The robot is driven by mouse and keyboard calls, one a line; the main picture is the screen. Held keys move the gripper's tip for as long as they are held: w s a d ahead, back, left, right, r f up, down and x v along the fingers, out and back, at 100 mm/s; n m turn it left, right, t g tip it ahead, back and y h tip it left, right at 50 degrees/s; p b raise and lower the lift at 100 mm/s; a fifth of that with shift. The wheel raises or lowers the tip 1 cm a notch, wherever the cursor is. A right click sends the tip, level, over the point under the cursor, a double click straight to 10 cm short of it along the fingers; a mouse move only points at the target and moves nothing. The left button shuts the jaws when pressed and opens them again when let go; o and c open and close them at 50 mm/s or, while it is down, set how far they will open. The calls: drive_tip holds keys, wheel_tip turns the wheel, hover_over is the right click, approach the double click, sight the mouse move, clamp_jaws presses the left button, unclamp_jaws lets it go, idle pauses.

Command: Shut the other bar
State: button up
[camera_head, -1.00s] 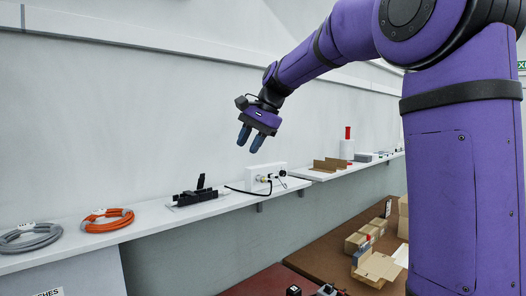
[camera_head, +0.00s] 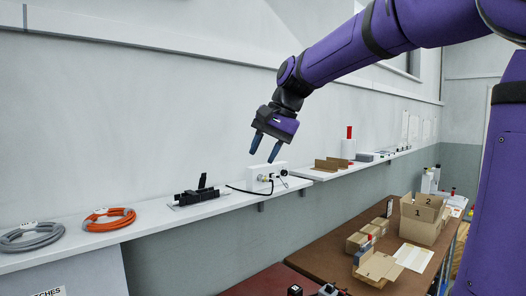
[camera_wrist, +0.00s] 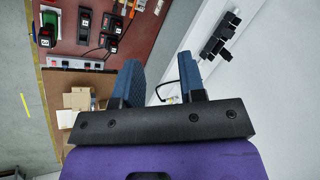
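A black fixture (camera_head: 199,196) sits on the white wall shelf (camera_head: 150,221), left of a white box with cables. One short black bar (camera_head: 202,181) on it stands up, nearly vertical; the rest of the fixture lies low and flat. In the wrist view the fixture (camera_wrist: 219,40) shows at the upper right on the shelf, small, and its bars are hard to tell apart. My gripper (camera_head: 263,156) is in the air above the shelf, up and to the right of the fixture, fingers pointing down. Its two blue fingers are apart with nothing between them, as the wrist view (camera_wrist: 163,80) also shows.
The white box (camera_head: 265,178) with plugged cables stands on the shelf below my gripper. An orange cable coil (camera_head: 108,220) and a grey one (camera_head: 31,237) lie to the left. Cardboard boxes (camera_head: 424,218) stand on the brown table at right. Space above the fixture is clear.

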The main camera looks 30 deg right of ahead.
drive_tip(key=shift+o, duration=0.9)
drive_tip(key=shift+w, duration=0.2)
drive_tip(key=n+t+h, duration=0.1)
drive_tip(key=n+h, duration=0.2)
drive_tip(key=n, duration=0.7)
approach(203, 181)
drive_tip(key=x, duration=0.7)
drive_tip(key=shift+w, duration=0.15)
drive_tip(key=shift+r, duration=0.1)
drive_tip(key=c, duration=0.9)
